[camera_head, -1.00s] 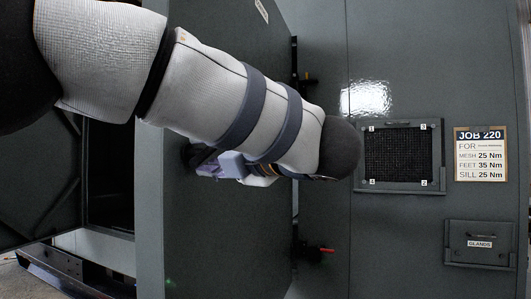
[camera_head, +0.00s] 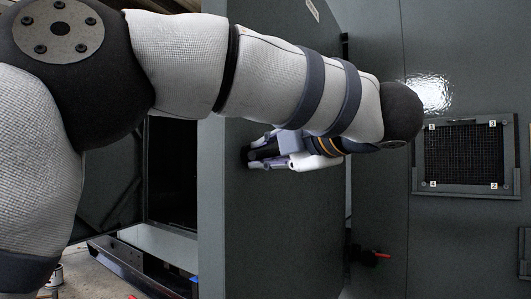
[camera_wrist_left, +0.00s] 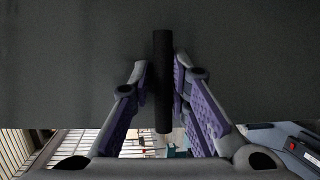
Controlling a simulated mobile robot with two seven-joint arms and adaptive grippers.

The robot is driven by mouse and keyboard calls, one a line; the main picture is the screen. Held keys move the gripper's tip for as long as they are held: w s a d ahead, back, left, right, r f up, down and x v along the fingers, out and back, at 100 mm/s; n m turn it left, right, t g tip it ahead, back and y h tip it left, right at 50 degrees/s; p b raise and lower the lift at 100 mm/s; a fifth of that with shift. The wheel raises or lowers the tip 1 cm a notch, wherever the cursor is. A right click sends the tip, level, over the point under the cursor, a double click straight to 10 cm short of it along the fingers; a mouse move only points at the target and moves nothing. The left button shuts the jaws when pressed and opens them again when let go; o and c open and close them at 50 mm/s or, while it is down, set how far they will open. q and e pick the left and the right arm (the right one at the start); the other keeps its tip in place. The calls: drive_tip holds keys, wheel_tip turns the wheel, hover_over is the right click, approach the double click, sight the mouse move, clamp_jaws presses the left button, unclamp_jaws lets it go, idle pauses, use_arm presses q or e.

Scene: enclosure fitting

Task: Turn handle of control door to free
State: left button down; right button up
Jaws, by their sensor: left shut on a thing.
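The control door (camera_head: 280,225) is a large dark grey panel standing open, its near edge facing me in the head view. Its handle (camera_wrist_left: 163,100) is a black bar, upright in the left wrist view, in front of the grey door face. My left gripper (camera_wrist_left: 161,82) has its purple-padded fingers on either side of the bar and is shut on it. In the head view my left gripper (camera_head: 258,157) is at the door face, below my forearm; the handle is only a small dark shape there. My right gripper is not in view.
A dark opening (camera_head: 172,170) lies left of the door. A mesh panel (camera_head: 465,155) with numbered corners is on the grey wall at right. A red-tipped latch (camera_head: 376,254) sits low behind the door. A dark rail (camera_head: 140,268) runs along the bottom left.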

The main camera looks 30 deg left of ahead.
use_arm(q)
drive_tip(key=shift+f+m, duration=0.3)
drive_tip(key=shift+m, duration=0.1)
drive_tip(key=c, duration=1.6)
unclamp_jaws()
drive_tip(key=shift+r, duration=0.1)
drive_tip(key=shift+s+d+r, duration=0.1)
drive_tip(key=shift+d, duration=0.25)
drive_tip(key=v, duration=1.1)
drive_tip(key=shift+r, duration=0.1)
